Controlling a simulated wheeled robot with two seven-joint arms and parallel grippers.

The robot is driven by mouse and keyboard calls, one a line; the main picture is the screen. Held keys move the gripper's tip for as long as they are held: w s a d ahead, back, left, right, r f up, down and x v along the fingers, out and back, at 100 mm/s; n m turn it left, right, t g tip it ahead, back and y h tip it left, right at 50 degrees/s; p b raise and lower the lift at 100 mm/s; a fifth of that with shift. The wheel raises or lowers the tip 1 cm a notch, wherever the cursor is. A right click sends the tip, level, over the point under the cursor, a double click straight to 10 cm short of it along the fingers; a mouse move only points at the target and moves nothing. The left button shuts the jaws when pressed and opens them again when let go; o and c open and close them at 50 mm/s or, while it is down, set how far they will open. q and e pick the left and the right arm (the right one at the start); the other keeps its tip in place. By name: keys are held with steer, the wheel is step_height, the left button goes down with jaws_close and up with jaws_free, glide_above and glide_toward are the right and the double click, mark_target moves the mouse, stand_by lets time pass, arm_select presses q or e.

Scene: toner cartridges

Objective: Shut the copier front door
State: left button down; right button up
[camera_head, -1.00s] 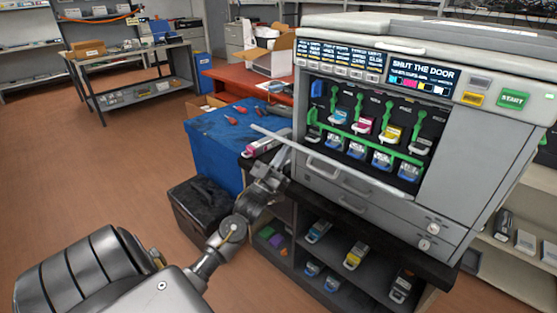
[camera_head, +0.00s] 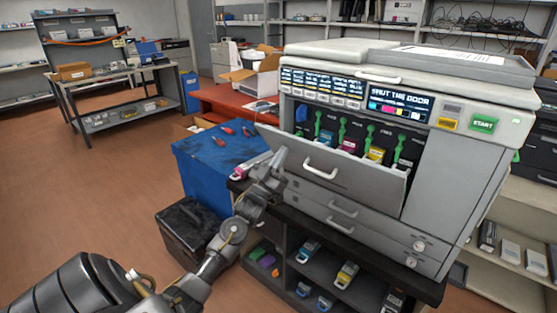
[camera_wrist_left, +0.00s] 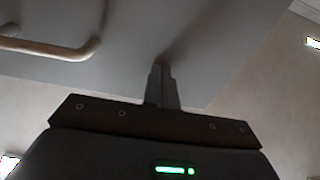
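The copier (camera_head: 455,170) stands on a dark shelf unit, its display reading "SHUT THE DOOR". Its front door (camera_head: 365,185), hinged along the bottom, is tilted partly open and hides the lower part of the bay. The door has a pale handle (camera_head: 320,169); door (camera_wrist_left: 215,30) and handle (camera_wrist_left: 50,46) also show in the left wrist view. Above the door's edge, green levers (camera_head: 343,130) and coloured cartridges show. My left gripper (camera_head: 280,158) is at the outer face near the door's left end. Its fingers (camera_wrist_left: 162,84) are together, tips at or very near the door. My right gripper is out of view.
A blue box (camera_head: 205,165) with red-handled tools stands left of the copier, with a black case (camera_head: 190,228) before it. A pink cartridge (camera_head: 240,172) lies beside my left wrist. Shelves under the copier hold cartridges. The floor at left is clear.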

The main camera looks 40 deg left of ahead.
arm_select(q)
steer(key=x, duration=0.4)
steer(key=w+f+x, duration=0.1)
steer(key=x, duration=0.1)
steer(key=shift+r, duration=0.15)
steer(key=shift+b, duration=0.3)
